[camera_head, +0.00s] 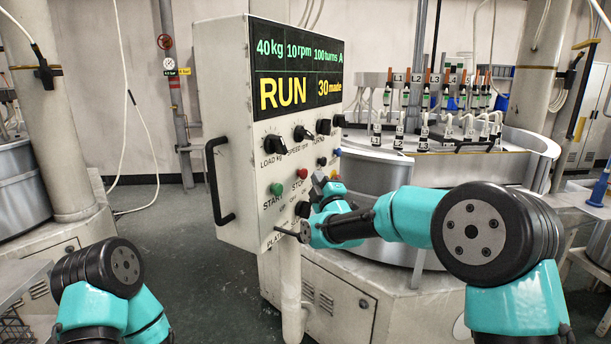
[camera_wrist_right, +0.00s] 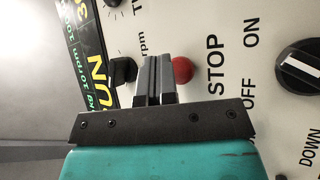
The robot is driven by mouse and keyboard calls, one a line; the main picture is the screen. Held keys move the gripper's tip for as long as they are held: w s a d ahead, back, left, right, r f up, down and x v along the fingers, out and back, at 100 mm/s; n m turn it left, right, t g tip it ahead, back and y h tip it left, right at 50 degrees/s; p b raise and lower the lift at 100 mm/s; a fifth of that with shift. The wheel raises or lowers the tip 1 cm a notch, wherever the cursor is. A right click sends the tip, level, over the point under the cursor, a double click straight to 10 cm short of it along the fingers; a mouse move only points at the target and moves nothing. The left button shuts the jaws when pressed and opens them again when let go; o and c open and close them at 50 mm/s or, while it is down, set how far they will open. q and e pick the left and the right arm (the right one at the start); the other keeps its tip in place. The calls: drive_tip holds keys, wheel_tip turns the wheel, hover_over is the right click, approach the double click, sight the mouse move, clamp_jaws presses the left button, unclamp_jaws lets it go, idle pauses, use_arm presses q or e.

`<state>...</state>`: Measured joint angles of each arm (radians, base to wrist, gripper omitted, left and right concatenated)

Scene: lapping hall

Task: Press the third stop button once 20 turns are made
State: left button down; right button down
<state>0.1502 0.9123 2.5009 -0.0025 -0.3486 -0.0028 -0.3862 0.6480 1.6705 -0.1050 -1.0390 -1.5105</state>
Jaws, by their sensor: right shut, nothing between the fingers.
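A white control box (camera_head: 224,110) stands in the middle of the head view. Its display (camera_head: 296,68) reads 40kg, 10rpm, 100turns A, RUN and 30 made. On its face are a green START button (camera_head: 277,189) and a red STOP button (camera_head: 302,174); I see only one button labelled STOP. My right gripper (camera_head: 319,179) is at the panel, just right of the red button. In the right wrist view its shut, empty fingers (camera_wrist_right: 153,62) are beside the red button (camera_wrist_right: 182,70) and hide part of its edge. I cannot tell if they touch. My left gripper is out of view.
Black knobs for load (camera_head: 271,145) and speed (camera_head: 301,133) sit above the buttons. A black handle (camera_head: 217,181) sticks out on the box's left. A round machine (camera_head: 375,172) with labelled fittings stands behind on the right. The floor on the left is mostly clear.

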drive_tip(key=shift+a, duration=0.1)
idle(0.3)
drive_tip(key=shift+w+a, duration=0.2)
drive_tip(key=shift+a, duration=0.05)
drive_tip(key=shift+w+a, duration=0.25)
drive_tip(key=shift+a, duration=0.2)
idle(1.1)
drive_tip(key=shift+d, duration=0.1)
drive_tip(key=shift+s+d, duration=0.45)
drive_tip(key=shift+d, duration=0.25)
drive_tip(key=shift+s+d, duration=0.4)
drive_tip(key=shift+d, duration=0.35)
drive_tip(key=shift+s+d, duration=0.45)
drive_tip(key=shift+d, duration=0.25)
drive_tip(key=shift+s+d, duration=0.4)
drive_tip(key=shift+d, duration=0.35)
drive_tip(key=shift+f, duration=0.1)
